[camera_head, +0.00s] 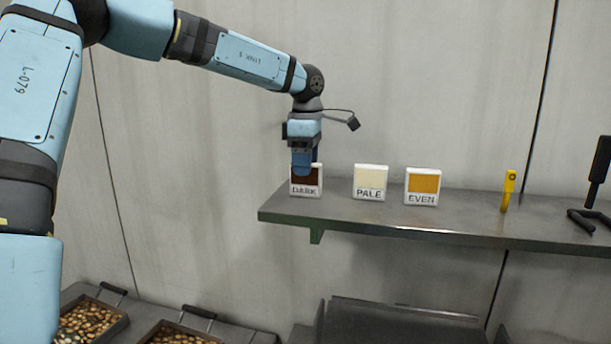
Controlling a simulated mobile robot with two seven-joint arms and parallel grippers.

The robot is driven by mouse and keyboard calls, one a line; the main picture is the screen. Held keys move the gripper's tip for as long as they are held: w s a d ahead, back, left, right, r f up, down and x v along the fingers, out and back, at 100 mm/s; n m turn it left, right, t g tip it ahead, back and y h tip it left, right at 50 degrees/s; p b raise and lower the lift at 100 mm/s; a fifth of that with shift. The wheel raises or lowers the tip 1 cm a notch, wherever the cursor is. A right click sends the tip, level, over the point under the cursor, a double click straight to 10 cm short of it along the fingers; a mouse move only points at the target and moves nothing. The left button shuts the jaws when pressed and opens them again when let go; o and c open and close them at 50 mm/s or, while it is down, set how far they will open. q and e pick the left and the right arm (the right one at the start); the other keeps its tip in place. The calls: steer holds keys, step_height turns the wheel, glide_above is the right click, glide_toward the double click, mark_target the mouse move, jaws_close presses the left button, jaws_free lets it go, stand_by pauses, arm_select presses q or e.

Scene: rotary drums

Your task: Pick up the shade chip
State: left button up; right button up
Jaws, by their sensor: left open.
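Three shade chips stand upright on a metal shelf. The DARK chip (306,190) is dark brown in a white frame, at the shelf's left end. The PALE chip (370,182) is cream, and the EVEN chip (422,186) is amber, both to its right. My left gripper (303,170) points down at the DARK chip and is open. Its fingers cover part of the chip's upper face, and I cannot tell whether they touch it. My right gripper is not in view.
The grey shelf (470,212) runs to the right edge. A yellow tool (508,190) stands on it, with a black stand (597,180) farther right. Below left are trays of beans (92,320). A dark metal unit (400,322) is below the shelf.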

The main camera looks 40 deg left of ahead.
mark_target(306, 180)
arm_select(q)
steer(key=shift+w+f, duration=0.15)
steer(key=shift+f, duration=1.2)
steer(key=c, duration=1)
steer(key=shift+r, duration=0.1)
